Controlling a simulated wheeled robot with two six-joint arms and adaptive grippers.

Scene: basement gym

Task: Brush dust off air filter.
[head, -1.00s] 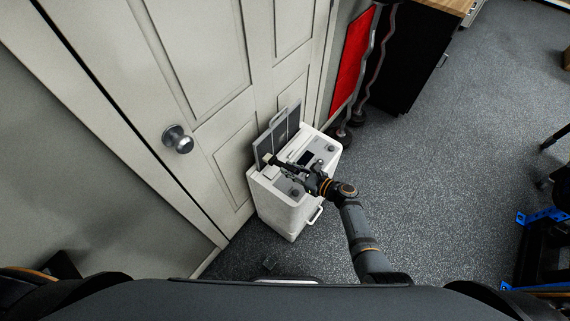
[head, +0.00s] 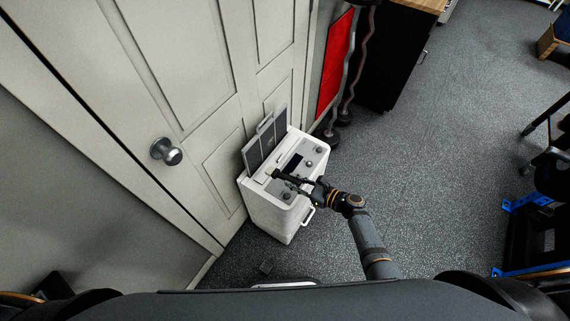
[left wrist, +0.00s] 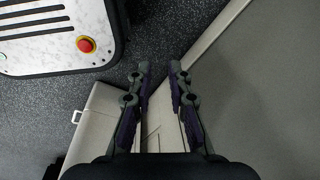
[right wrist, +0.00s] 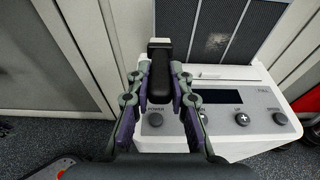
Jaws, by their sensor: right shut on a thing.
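The air filter (head: 265,140) is a grey framed panel standing upright at the back of the white appliance's top. In the right wrist view the filter (right wrist: 250,28) shows a pale dusty patch (right wrist: 215,43). My right gripper (right wrist: 161,75) is shut on a brush (right wrist: 160,90) with a dark handle and a pale-edged head. In the head view this gripper (head: 297,182) holds the brush over the appliance's top, near the filter's lower part. I cannot tell whether the brush touches it. My left gripper (left wrist: 159,72) is open and empty in the left wrist view, out of the head view.
The white appliance (head: 268,215) has a control panel with buttons and a dark display (right wrist: 225,98). It stands against a white door (head: 190,70) with a round knob (head: 166,151). A black cabinet (head: 395,60) stands farther back. Grey floor at right is partly clear.

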